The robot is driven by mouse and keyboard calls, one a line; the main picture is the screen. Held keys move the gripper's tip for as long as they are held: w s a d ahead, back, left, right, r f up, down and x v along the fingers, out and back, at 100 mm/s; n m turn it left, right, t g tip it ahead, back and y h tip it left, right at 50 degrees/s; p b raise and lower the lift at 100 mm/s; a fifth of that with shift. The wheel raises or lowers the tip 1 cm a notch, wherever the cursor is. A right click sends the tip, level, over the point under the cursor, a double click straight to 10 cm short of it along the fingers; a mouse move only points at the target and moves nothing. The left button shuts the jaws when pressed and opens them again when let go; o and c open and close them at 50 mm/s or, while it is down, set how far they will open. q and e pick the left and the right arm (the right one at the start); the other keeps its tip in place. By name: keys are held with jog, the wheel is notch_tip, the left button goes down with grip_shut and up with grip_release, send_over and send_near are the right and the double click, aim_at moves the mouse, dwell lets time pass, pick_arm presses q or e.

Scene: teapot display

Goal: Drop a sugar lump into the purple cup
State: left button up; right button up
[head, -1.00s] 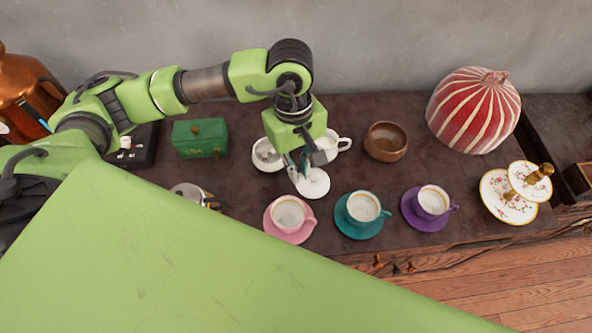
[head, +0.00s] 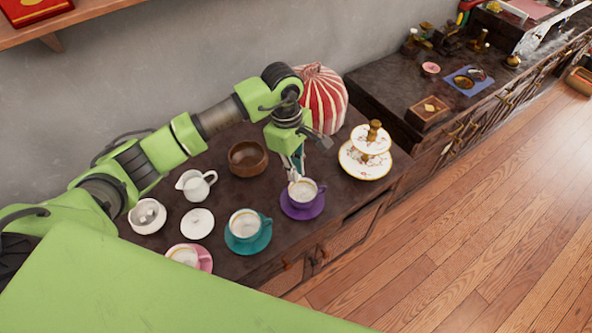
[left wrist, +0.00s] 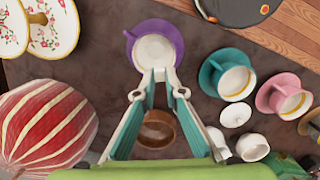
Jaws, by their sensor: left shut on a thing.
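The purple cup (head: 302,191) stands upright on a purple saucer (head: 303,214) near the table's front edge. It also shows in the left wrist view (left wrist: 154,51), with pale contents inside. My left gripper (head: 297,176) is directly above the purple cup, pointing down, its tips close to the rim. In the left wrist view my left gripper (left wrist: 158,76) is shut on a small white sugar lump, mostly hidden between the tips. The white sugar bowl (head: 136,224) is open at the left with lumps inside. My right gripper is out of view.
The teal cup (head: 244,223) and the pink cup (head: 183,255) stand left of the purple one. A white lid (head: 197,223), a creamer (head: 195,186) and a wooden bowl (head: 248,160) are behind.

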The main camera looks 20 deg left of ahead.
pick_arm(q)
jog(key=shift+a+f, duration=0.1)
jog(key=shift+f, duration=0.4)
notch_tip(320, 180, down, 4)
jog(key=shift+r+b, duration=0.1)
jog(key=shift+b, duration=0.9)
jog(key=shift+f, duration=0.4)
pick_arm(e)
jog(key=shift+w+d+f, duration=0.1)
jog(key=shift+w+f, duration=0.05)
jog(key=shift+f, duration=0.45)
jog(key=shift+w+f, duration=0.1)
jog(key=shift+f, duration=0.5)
pick_arm(q)
jog(key=o, duration=0.7)
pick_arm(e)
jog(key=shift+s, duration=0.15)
pick_arm(q)
jog(key=shift+r, duration=0.1)
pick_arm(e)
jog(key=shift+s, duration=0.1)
pick_arm(q)
jog(key=r, duration=0.4)
jog(key=a+r, duration=0.1)
jog(key=r, duration=0.6)
jog(key=shift+w+a+r, duration=0.15)
jog(key=shift+a+r, duration=0.05)
jog(key=shift+r, duration=0.2)
jog(key=shift+f, duration=0.1)
